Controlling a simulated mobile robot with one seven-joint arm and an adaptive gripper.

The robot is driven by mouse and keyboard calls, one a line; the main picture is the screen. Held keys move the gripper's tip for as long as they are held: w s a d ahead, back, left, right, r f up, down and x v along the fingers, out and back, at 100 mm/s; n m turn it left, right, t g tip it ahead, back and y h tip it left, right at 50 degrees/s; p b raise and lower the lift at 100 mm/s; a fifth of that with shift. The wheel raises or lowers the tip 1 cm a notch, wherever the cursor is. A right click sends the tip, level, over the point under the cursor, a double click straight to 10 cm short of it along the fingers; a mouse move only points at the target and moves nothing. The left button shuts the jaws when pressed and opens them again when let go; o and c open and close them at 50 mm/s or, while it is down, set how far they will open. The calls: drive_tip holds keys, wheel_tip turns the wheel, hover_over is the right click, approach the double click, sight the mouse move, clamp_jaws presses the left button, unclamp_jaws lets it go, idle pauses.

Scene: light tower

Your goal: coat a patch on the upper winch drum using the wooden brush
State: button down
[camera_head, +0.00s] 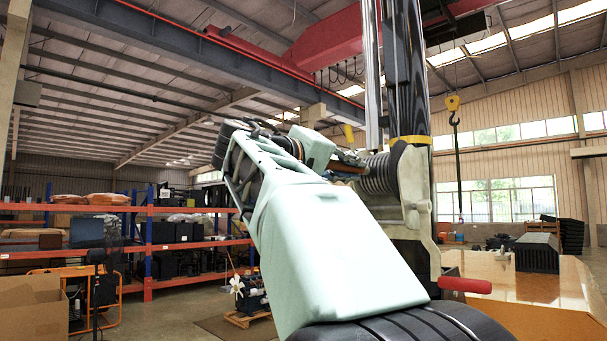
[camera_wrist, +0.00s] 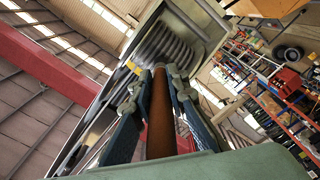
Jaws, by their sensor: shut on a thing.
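My gripper (camera_head: 349,160) is shut on the wooden brush (camera_head: 345,168), whose brown handle shows beside the fingers. In the wrist view the brown handle of the brush (camera_wrist: 160,120) runs between the two blue-grey fingers of my gripper (camera_wrist: 158,88) and points at the drum. The upper winch drum (camera_head: 378,174) is a grey ridged cylinder beside the black mast, just right of my gripper. The drum also shows in the wrist view (camera_wrist: 178,50), beyond the fingertips. The bristles are hidden, so I cannot tell whether they touch the drum. No coated patch is discernible.
The black mast (camera_head: 404,70) and the winch's pale side plate (camera_head: 413,185) stand close on the right of the drum. A red handle (camera_head: 466,285) juts out lower down. Loaded shelves (camera_head: 150,235) stand at the left. A yellow crane hook (camera_head: 453,105) hangs behind.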

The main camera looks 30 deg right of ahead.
drive_tip(key=shift+w+a+r, duration=0.15)
drive_tip(key=shift+w, duration=0.55)
drive_tip(key=shift+w+a+p, duration=0.25)
drive_tip(key=shift+w+p, duration=0.15)
drive_tip(key=shift+w, duration=0.25)
drive_tip(key=shift+w+a+p, duration=0.2)
drive_tip(key=shift+w+p, duration=0.2)
drive_tip(key=shift+w, duration=0.2)
drive_tip(key=shift+a, duration=0.1)
drive_tip(key=shift+b+v, duration=0.75)
drive_tip(key=shift+v, duration=2.2)
drive_tip(key=shift+v, duration=1.45)
